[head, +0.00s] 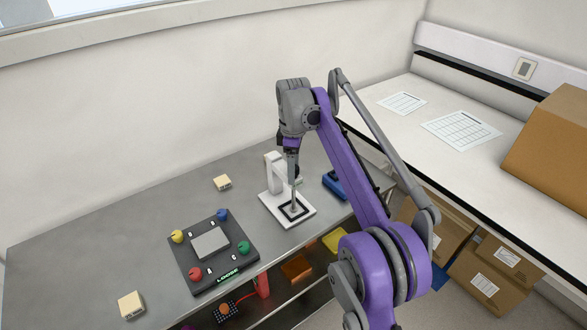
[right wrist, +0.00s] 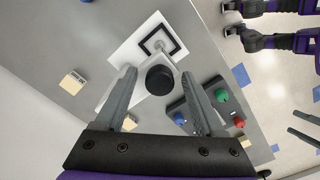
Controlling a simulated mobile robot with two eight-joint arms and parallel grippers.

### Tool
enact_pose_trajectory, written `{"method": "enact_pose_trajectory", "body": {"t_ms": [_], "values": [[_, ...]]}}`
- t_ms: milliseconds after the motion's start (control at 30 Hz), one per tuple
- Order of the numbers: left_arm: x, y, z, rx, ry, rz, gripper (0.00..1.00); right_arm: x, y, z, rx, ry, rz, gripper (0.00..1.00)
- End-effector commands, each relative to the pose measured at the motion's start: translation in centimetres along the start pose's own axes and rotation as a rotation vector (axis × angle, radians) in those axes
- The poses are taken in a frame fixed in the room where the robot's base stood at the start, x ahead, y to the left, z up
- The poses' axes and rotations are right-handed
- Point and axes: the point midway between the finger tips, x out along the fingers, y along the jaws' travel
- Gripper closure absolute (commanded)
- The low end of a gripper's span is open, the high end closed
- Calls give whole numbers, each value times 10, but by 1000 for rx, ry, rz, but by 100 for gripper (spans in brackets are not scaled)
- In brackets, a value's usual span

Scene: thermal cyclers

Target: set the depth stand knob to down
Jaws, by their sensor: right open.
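The white depth stand (head: 273,176) stands near the table's front edge, with a black square outline on its base plate. In the right wrist view, its round black knob (right wrist: 160,80) faces the camera, and the base plate (right wrist: 122,52) shows behind it. My right gripper (head: 291,168) points down over the stand in the head view and partly covers it. In the right wrist view, the fingers of my right gripper (right wrist: 158,75) are apart, one on each side of the knob in the picture; I cannot tell whether they touch it. The knob cannot be made out in the head view.
A dark device (head: 213,252) with several coloured knobs stands left of the stand. A blue object (head: 336,185) lies close to its right. Small beige blocks (head: 222,182) (head: 131,305) lie on the grey table (head: 80,250). The table's left part is mostly clear.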

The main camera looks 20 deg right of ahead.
Motion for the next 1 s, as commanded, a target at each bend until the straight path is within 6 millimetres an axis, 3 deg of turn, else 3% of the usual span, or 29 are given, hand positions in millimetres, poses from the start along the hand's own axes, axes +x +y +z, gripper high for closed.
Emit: {"method": "enact_pose_trajectory", "body": {"t_ms": [300,500,1000], "values": [[-16,0,-18,0,16,0,8,-63,1,0,0,1,3,29],[-26,0,-30,0,27,0,8,-95,0,0,0,1,2,29],[-28,0,-32,0,30,0,8,-104,-1,0,2,0,0,29]]}}
